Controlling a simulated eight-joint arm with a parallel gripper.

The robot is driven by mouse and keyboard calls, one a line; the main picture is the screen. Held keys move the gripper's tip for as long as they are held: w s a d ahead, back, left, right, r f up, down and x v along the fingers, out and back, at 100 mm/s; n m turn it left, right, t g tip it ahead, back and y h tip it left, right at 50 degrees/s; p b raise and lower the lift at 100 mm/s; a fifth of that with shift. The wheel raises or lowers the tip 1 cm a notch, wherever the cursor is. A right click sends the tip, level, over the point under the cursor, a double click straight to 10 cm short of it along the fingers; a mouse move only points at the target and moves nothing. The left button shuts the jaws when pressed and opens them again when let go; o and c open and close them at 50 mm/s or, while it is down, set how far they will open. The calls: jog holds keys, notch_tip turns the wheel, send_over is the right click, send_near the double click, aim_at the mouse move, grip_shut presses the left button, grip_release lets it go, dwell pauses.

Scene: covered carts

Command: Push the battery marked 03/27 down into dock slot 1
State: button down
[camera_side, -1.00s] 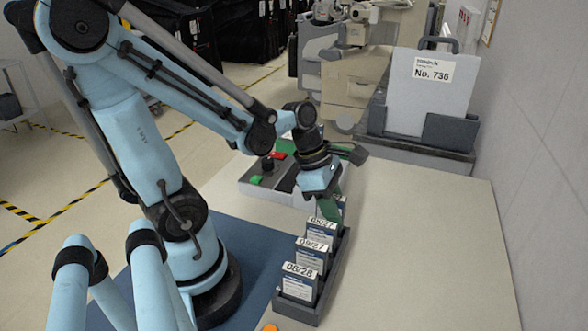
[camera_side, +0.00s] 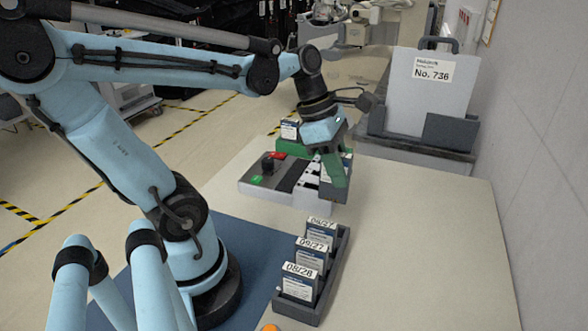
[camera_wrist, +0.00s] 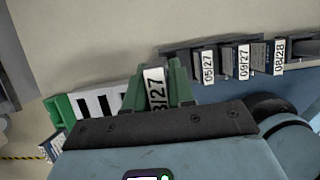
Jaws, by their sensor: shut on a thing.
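My gripper (camera_side: 336,170) has green fingers and is shut on a dark battery (camera_wrist: 154,86). Its label shows "3/27" in the wrist view, with the first digit hidden. In the side view the fingers hide most of the battery, and it hangs at the right end of the dock (camera_side: 250,187). The dock has a row of white and dark slots, which also shows in the wrist view (camera_wrist: 98,106) beside the battery. The battery appears above the dock; I cannot tell which slot it is nearest. No slot number is readable.
A dark rack (camera_side: 340,260) stands in front, holding batteries marked 05/27 (camera_wrist: 208,68), 09/27 (camera_wrist: 243,62) and 08/28 (camera_wrist: 279,57). Another labelled battery (camera_side: 289,129) stands at the dock's far side. The table's right side is clear.

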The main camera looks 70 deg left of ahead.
jog(key=w+a+r, duration=0.1)
jog(key=w+a, duration=0.4)
jog(key=a, duration=0.4)
jog(key=w+a+r, duration=0.1)
jog(key=w+a, duration=0.4)
jog(key=a, duration=0.5)
jog(key=shift+s+d+f, duration=0.1)
jog(key=shift+f, duration=2.85)
jog(key=shift+f, duration=2.7)
jog(key=c, duration=0.9)
grip_release()
jog(key=v, duration=1.2)
jog(key=shift+d, duration=0.1)
